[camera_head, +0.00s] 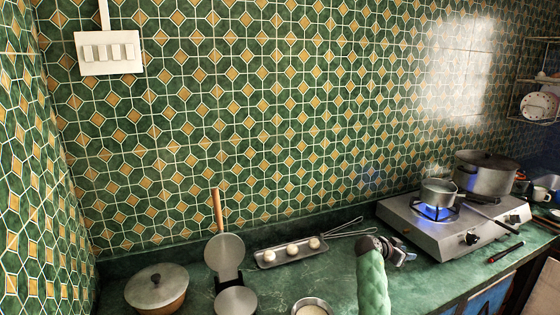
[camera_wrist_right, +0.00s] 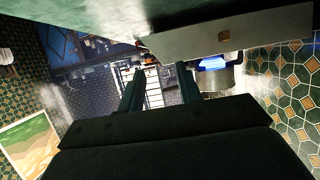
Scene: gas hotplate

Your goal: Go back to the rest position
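My right gripper (camera_head: 402,251) is over the green counter, just left of the hotplate, with its green-sleeved arm coming up from the bottom edge. In the right wrist view its two fingers (camera_wrist_right: 160,88) stand apart with nothing between them. The gas hotplate (camera_head: 425,228) has a small pot (camera_head: 438,191) over a lit blue flame. The flame also shows in the right wrist view beside the fingers. My left gripper is not in view.
A tray with dough balls (camera_head: 268,256), a whisk (camera_head: 350,229), a flat press (camera_head: 224,254), a lidded pot (camera_head: 157,286) and a bowl (camera_head: 311,308) are on the counter.

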